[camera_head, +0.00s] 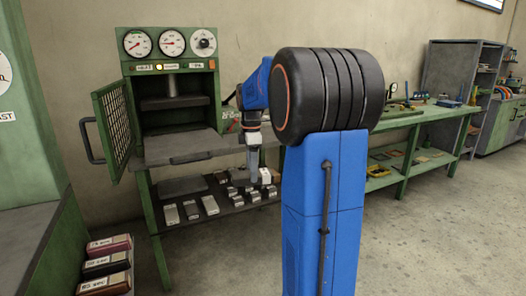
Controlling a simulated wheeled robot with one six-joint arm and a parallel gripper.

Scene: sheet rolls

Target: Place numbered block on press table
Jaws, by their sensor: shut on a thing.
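The green press (170,75) stands at left of centre, with its mesh door swung open to the left. Its grey press table (185,147) sticks out at the front and looks bare. Below it, several small metal blocks (210,205) lie on a dark lower shelf. My gripper (257,177) points down at the right end of that shelf, to the right of and lower than the press table. It is shut on a small pale block (266,176); any number on it is too small to read. My arm hides part of the area behind.
The open mesh door (113,122) and its handle stand at the press's left. Labelled bars (107,265) lie on a low shelf at bottom left. A green workbench (420,115) with tools runs along the wall at right. The floor at right is clear.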

